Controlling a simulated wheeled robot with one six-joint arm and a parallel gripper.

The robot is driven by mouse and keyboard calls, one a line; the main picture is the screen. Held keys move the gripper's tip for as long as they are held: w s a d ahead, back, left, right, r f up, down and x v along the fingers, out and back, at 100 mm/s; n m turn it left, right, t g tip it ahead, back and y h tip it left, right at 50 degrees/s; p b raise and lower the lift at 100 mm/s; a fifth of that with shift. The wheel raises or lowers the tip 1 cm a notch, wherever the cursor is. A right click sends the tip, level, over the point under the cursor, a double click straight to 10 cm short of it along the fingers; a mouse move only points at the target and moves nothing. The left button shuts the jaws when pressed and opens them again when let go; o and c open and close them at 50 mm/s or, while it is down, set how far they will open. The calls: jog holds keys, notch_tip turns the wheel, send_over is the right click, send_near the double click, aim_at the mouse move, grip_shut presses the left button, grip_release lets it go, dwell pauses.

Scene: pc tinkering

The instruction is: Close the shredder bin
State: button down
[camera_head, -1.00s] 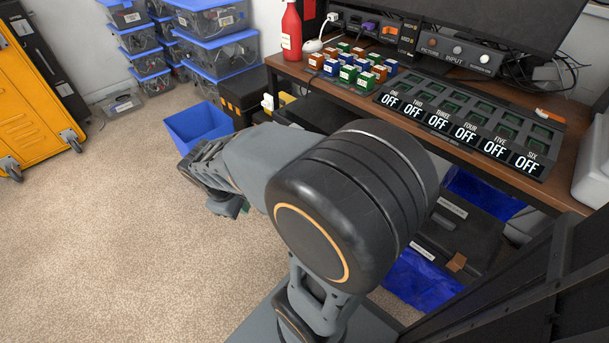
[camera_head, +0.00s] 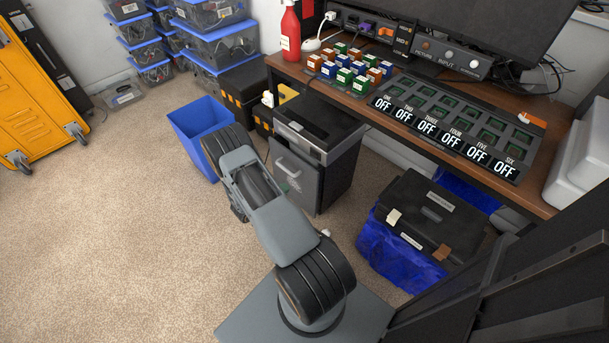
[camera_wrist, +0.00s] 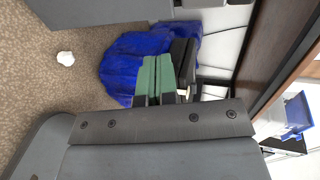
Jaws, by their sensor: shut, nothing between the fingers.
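The shredder (camera_head: 318,130) stands under the desk's left end, with a dark top unit and a grey bin (camera_head: 296,182) below. The bin's front has a pale handle and looks nearly flush beneath the top; I cannot tell if a small gap remains. My gripper (camera_wrist: 157,62) shows in the wrist view as green fingers, shut and empty. A dark grey panel at the wrist view's top left may be part of the shredder; I cannot be sure.
A blue open bin (camera_head: 190,128) stands left of the shredder, close to my arm. A black case (camera_head: 432,215) rests on a blue bag (camera_head: 390,255) to the right. A white crumpled piece (camera_wrist: 65,58) lies on the carpet. Carpet at left is clear.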

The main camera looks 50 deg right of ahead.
aim_at(312, 172)
jog(key=shift+n, duration=0.3)
jog(key=b+x, duration=0.2)
jog(key=x, duration=1)
jog(key=shift+d+b, duration=0.3)
jog(key=shift+d, duration=0.05)
jog(key=shift+s+d+r, duration=0.1)
jog(key=shift+d, duration=0.65)
